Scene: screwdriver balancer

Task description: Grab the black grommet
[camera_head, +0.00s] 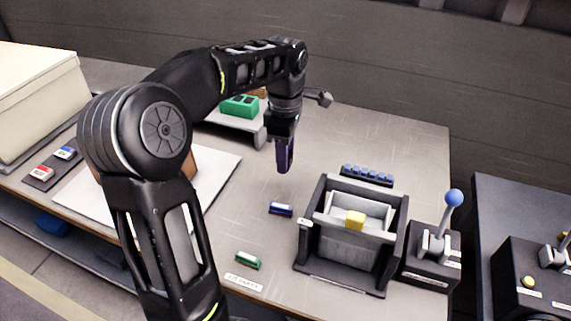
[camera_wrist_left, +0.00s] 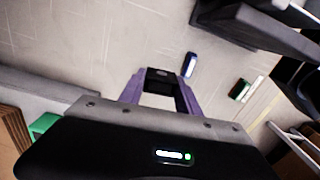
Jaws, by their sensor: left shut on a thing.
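My left gripper (camera_head: 285,165) points down above the middle of the table, its purple fingers seen almost edge-on in the head view. In the left wrist view the two purple fingertips (camera_wrist_left: 162,84) are shut on the black grommet (camera_wrist_left: 161,75), a small dark block with a round mark on its top. In the head view the grommet cannot be told apart from the fingers. My right gripper is in neither view.
A blue-and-white block (camera_head: 281,209) and a green-and-white block (camera_head: 248,261) lie on the table. A green block (camera_head: 239,105) sits behind my arm.

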